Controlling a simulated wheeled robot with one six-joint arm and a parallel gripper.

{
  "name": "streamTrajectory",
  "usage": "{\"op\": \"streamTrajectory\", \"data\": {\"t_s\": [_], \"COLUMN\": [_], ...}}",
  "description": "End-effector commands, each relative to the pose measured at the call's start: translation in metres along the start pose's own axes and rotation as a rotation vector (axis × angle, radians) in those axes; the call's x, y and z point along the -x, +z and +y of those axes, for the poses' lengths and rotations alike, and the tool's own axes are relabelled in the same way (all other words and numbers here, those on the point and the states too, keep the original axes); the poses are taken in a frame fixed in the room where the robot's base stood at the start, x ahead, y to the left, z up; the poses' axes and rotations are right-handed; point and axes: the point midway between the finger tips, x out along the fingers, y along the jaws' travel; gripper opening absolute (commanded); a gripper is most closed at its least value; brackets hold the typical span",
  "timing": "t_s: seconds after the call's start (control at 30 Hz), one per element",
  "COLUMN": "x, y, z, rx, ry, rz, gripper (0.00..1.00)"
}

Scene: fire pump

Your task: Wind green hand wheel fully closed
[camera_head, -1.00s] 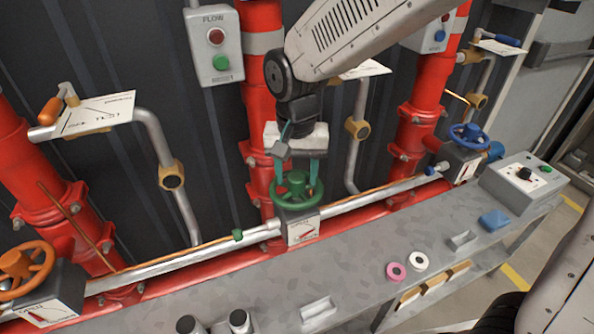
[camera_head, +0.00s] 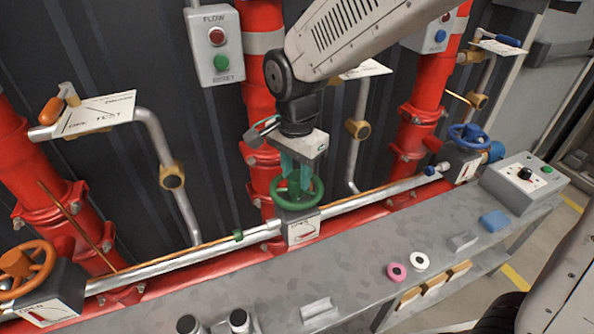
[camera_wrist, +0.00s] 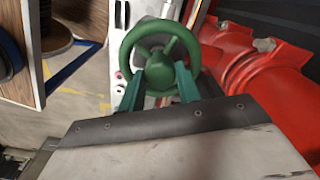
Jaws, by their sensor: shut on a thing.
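The green hand wheel (camera_head: 297,192) sits on a grey valve box with a dial plate (camera_head: 303,231), in the middle of the long pipe in the head view. My gripper (camera_head: 297,182) comes down on the wheel from above, its teal fingers reaching into it. In the wrist view the green wheel (camera_wrist: 160,58) shows its rim, spokes and hub, with a finger of my gripper (camera_wrist: 160,88) on each side of the hub. The gripper is shut on the wheel. The finger contact is partly hidden. The pointer on the dial is too small to read with certainty.
An orange hand wheel (camera_head: 26,265) stands at the left and a blue one (camera_head: 468,137) at the right. A control box (camera_head: 525,182) stands on the bench's right end. Pink (camera_head: 397,272) and white (camera_head: 419,261) rings lie on the bench. Red pipes rise behind.

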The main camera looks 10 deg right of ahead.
Motion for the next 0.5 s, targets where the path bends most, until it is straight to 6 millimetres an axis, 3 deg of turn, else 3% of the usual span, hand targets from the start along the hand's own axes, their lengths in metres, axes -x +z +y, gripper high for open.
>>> {"op": "streamTrajectory", "data": {"t_s": [0.37, 0.5], "x": [-0.0001, -0.0001], "y": [-0.0004, -0.0005], "z": [0.0005, 0.0003], "rx": [-0.046, -0.2], "ry": [0.002, 0.002], "rz": [0.001, 0.001], "gripper": [0.01, 0.01]}}
